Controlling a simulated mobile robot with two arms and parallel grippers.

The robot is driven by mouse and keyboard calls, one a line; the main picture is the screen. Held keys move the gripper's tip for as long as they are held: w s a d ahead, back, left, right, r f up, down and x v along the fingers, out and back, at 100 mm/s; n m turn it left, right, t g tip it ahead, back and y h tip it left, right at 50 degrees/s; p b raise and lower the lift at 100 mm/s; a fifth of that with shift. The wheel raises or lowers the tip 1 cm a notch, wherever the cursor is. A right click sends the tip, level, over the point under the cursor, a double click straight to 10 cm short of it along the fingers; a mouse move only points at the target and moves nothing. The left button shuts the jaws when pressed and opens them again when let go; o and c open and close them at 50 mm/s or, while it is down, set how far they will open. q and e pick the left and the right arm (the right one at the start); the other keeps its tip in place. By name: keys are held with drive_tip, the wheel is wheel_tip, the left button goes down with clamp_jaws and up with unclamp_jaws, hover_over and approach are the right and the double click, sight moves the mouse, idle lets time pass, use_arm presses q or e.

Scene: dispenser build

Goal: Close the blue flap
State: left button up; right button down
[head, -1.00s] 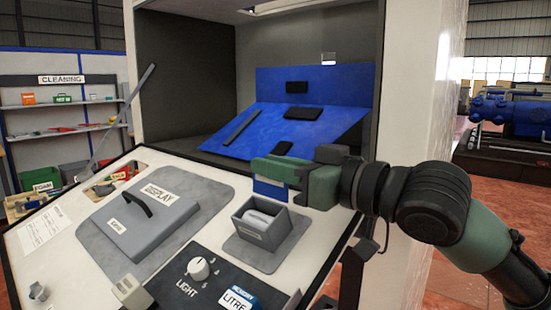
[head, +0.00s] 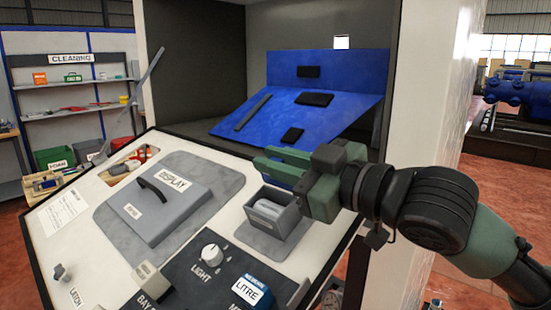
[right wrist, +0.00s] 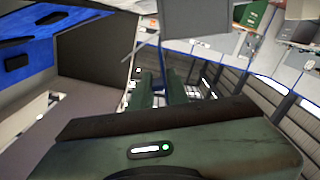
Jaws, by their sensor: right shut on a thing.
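The blue flap (head: 284,176) is a small blue plate at the back of a grey open box (head: 272,221) on the sloping panel. My right gripper (head: 280,162) is shut on its upper part, and the fingers hide much of it. In the right wrist view a bit of blue (right wrist: 161,90) shows between the two green fingers. The flap stands raised, and the box's top is open, with a pale roll-like thing (head: 268,207) inside. My left gripper is out of view.
A large blue sloping board (head: 345,115) with black pieces lies in the dark recess behind. A grey display lid (head: 155,205) with a black handle is left of the box. A light knob (head: 212,254) and a blue litre button (head: 252,291) sit in front. A white post (head: 430,90) stands at right.

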drive_tip(key=shift+r, duration=0.1)
drive_tip(key=c, duration=1.4)
unclamp_jaws()
drive_tip(key=shift+c, duration=0.2)
drive_tip(key=b+v, duration=0.2)
drive_tip(key=v, duration=0.5)
drive_tip(key=shift+d, duration=0.35)
